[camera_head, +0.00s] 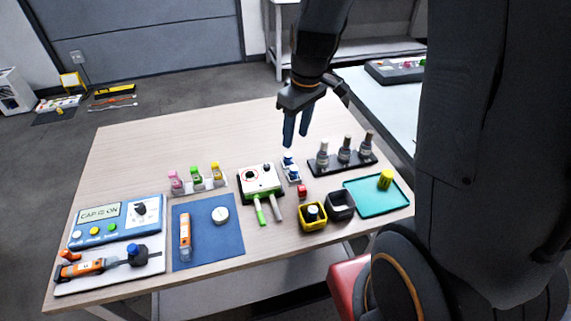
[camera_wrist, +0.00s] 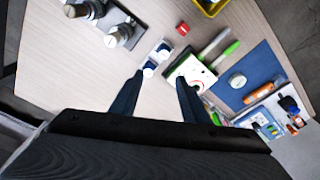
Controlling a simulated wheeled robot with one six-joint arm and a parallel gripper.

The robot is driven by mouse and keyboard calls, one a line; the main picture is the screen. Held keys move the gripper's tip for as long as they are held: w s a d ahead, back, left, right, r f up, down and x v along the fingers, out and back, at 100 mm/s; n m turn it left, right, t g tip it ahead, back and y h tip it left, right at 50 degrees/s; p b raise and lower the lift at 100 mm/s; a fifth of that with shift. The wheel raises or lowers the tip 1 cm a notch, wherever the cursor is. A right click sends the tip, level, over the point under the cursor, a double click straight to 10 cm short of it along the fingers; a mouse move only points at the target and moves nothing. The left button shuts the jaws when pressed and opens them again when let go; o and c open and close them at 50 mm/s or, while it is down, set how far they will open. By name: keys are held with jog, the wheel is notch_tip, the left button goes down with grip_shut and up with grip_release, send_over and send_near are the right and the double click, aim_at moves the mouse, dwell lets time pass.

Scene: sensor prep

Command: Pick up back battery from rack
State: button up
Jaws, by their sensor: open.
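A small clear rack (camera_head: 295,181) stands on the table with two blue-and-white batteries in it. The back battery (camera_head: 288,158) is at the rack's far end, and the front battery (camera_head: 292,170) is nearer the red block. In the wrist view the back battery (camera_wrist: 149,68) is the lower of the two, close to the left fingertip, and the front battery (camera_wrist: 164,48) is above it. My gripper (camera_head: 296,141) points down, open and empty, above and just behind the back battery. In the wrist view its two fingers (camera_wrist: 160,80) are spread apart.
A white-and-green device (camera_head: 262,178) with levers is close left of the rack. A black holder (camera_head: 343,161) with several bottles is close right. A red block (camera_head: 302,190) and yellow bin (camera_head: 312,216) are in front. The table behind is clear.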

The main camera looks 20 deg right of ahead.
aim_at(289, 155)
jog(key=w+f, duration=0.1)
jog(key=w+f+n, duration=0.1)
jog(key=w, duration=0.1)
jog(key=w+f+n+b, duration=0.1)
jog(key=w+f, duration=0.1)
jog(key=shift+d, duration=0.15)
jog(key=shift+w+f+n, duration=0.15)
jog(key=shift+f+n, duration=0.1)
jog(key=shift+n, duration=0.05)
notch_tip(289, 155, down, 2)
jog(key=shift+f, duration=0.1)
jog(key=f+p, duration=0.1)
jog(key=f, duration=0.2)
jog(key=shift+s+a+f+p, duration=0.2)
jog(key=shift+f+p, duration=0.15)
jog(key=shift+w+f, duration=0.15)
jog(key=shift+f, duration=0.5)
grip_shut()
